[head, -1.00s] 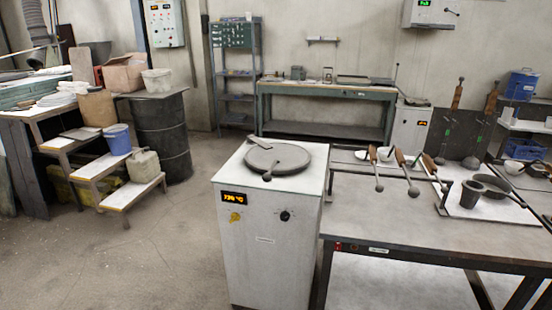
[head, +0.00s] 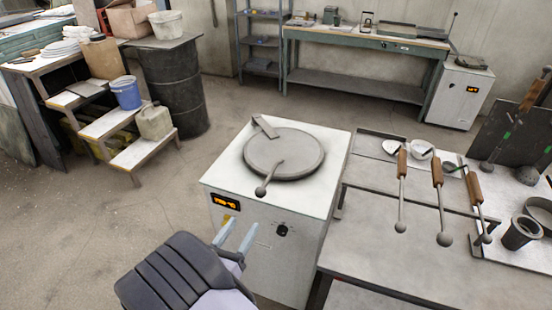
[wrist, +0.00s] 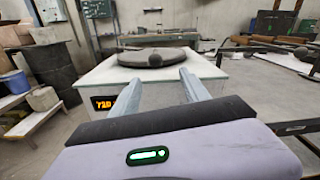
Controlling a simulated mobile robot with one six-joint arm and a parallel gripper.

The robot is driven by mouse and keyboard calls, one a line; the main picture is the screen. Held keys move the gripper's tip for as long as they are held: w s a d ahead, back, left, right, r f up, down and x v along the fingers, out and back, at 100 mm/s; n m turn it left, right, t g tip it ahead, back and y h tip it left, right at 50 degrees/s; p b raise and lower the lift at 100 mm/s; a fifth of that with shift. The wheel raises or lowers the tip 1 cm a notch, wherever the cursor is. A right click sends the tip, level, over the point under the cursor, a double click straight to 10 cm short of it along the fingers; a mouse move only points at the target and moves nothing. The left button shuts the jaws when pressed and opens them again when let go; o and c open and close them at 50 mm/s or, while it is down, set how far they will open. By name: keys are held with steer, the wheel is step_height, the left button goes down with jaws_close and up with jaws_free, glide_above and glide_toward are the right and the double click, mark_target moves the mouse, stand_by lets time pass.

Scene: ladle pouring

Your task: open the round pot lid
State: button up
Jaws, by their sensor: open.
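The round grey pot lid (head: 284,153) lies flat and closed on top of the white furnace box (head: 228,170). Its handle ends in a ball knob (head: 261,191) that juts past the lid's rim toward me. In the wrist view the lid (wrist: 160,56) shows edge-on, with the knob (wrist: 155,60) facing me. My gripper (head: 236,233) is in front of the furnace, below and short of the knob. Its two fingers are apart and empty. In the wrist view the fingers (wrist: 157,84) point at the furnace, with the knob beyond the gap between them.
A steel table (head: 395,255) stands right of the furnace, with several wooden-handled ladles (head: 438,200) and a dark cup (head: 521,233). Steps with a blue bucket (head: 126,93) and a black drum (head: 175,88) stand at the left. The floor (head: 70,235) at front left is clear.

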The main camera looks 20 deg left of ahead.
mark_target(258, 197)
steer(key=shift+n, duration=0.3)
steer(key=w+b, duration=0.1)
steer(key=w, duration=0.4)
steer(key=w+b, duration=0.1)
steer(key=w, duration=0.4)
steer(key=w+b, duration=0.2)
steer(key=w, duration=0.3)
steer(key=shift+w+d+f, duration=0.25)
steer(key=shift+d+f, duration=0.05)
steer(key=shift+w+r+y, duration=0.1)
steer(key=shift+w+y, duration=0.2)
steer(key=shift+w, duration=0.25)
steer(key=shift+c, duration=0.2)
jaws_close()
